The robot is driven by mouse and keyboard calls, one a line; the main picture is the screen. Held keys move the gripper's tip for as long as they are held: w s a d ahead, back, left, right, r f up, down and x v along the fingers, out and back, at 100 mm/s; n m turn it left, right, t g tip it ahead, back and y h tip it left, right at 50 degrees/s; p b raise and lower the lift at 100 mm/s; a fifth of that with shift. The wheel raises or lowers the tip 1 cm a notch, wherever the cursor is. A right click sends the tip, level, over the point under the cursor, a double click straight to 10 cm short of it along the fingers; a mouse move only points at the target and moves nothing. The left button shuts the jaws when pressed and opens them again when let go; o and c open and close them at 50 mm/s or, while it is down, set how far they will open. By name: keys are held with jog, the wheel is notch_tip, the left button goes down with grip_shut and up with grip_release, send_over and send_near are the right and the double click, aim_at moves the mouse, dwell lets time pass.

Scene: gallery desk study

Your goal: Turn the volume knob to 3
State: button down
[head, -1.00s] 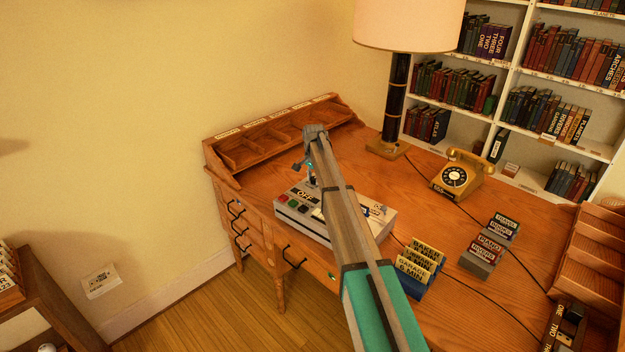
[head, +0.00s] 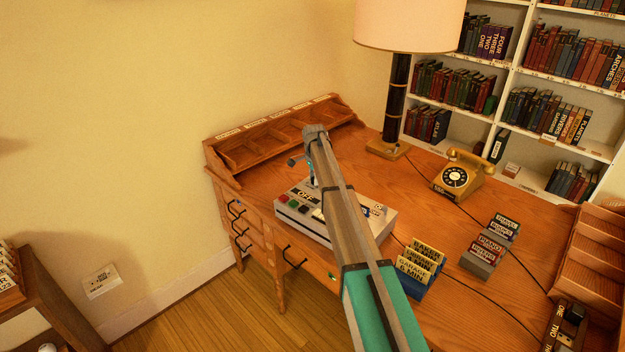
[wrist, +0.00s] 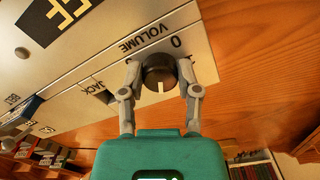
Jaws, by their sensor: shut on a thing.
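The volume knob (wrist: 159,72) is a dark round knob with a pale pointer line, on the light grey panel of a device (head: 382,226). In the wrist view the word VOLUME and a 0 are printed beside it, and the pale line points toward my gripper's palm. My gripper (wrist: 160,78) is shut on the knob, one finger on each side. In the head view my arm hides the knob and part of the device. Other scale numbers around the knob cannot be made out.
The device also has coloured buttons (head: 292,204) and a JACK label. A blue holder with yellow cards (head: 418,268), a grey card holder (head: 482,255), a golden telephone (head: 461,175) and a lamp (head: 390,148) stand on the desk.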

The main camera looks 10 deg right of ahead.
jog(key=shift+s+d, duration=0.15)
jog(key=shift+d, duration=0.1)
jog(key=shift+c, duration=2)
grip_release()
jog(key=shift+o, duration=0.5)
jog(key=shift+a, duration=0.1)
jog(key=shift+r, duration=0.1)
